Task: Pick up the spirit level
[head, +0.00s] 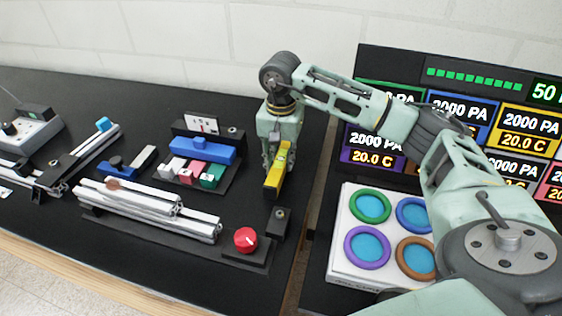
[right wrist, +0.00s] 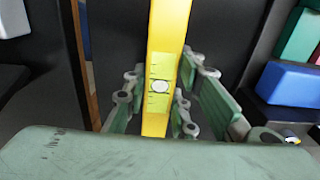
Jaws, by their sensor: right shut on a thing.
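The spirit level is a yellow bar (head: 274,182) with a pale vial window, in the head view just right of the middle of the black table. It also fills the upper middle of the right wrist view (right wrist: 168,50), with a round bubble mark in its window. My right gripper (head: 279,160) comes down over it from above. Its fingers (right wrist: 163,105) are on either side of the bar and shut on it. Whether the level touches the table is hard to tell. My left gripper is not in view.
A blue block (head: 203,151) with small coloured blocks stands left of the level. Aluminium extrusions (head: 150,208) and a red knob (head: 245,239) lie nearer the front. A white board with coloured rings (head: 342,269) and a display panel (head: 450,75) are at right.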

